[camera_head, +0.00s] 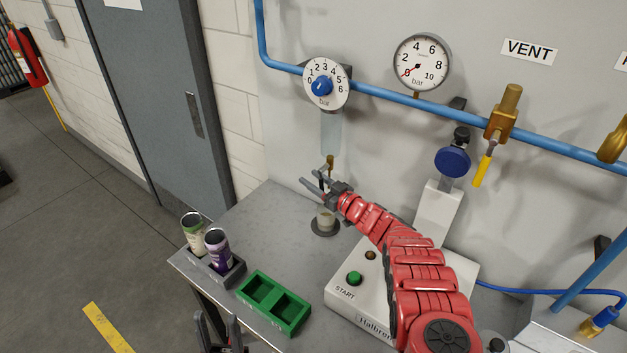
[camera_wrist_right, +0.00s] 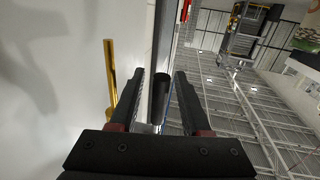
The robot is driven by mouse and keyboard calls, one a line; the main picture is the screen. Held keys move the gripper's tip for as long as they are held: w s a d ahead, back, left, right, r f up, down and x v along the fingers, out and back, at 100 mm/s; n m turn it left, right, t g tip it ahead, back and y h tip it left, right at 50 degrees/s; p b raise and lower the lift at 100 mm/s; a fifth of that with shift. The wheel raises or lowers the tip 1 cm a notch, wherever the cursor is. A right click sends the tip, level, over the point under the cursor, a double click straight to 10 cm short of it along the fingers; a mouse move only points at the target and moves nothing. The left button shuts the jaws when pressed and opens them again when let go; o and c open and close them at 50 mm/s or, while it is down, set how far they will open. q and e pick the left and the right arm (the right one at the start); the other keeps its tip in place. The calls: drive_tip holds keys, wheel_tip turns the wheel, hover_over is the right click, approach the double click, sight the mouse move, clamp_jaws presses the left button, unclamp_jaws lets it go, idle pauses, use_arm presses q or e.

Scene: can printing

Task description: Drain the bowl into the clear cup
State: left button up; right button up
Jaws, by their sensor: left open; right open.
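The see-through bowl (camera_head: 331,135) hangs under the pressure regulator (camera_head: 326,84) on the blue pipe. A brass fitting (camera_head: 330,161) shows at its lower end. The clear cup (camera_head: 326,219) stands upright on a dark round base on the bench, below the bowl. My right gripper (camera_head: 313,180) is open, just below the fitting and above the cup. In the right wrist view a dark cylinder (camera_wrist_right: 160,92) shows between its open fingers (camera_wrist_right: 160,75); I cannot tell whether they touch it. My left gripper (camera_head: 218,322) is open and empty at the bottom edge.
A dark holder (camera_head: 228,279) with two printed cans (camera_head: 217,247) stands at the bench's left edge. A green two-pocket tray (camera_head: 274,303) lies beside it. The white START machine (camera_head: 345,295) stands under my right arm. Bare bench (camera_head: 262,215) lies left of the cup.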

clamp_jaws()
idle(1.4)
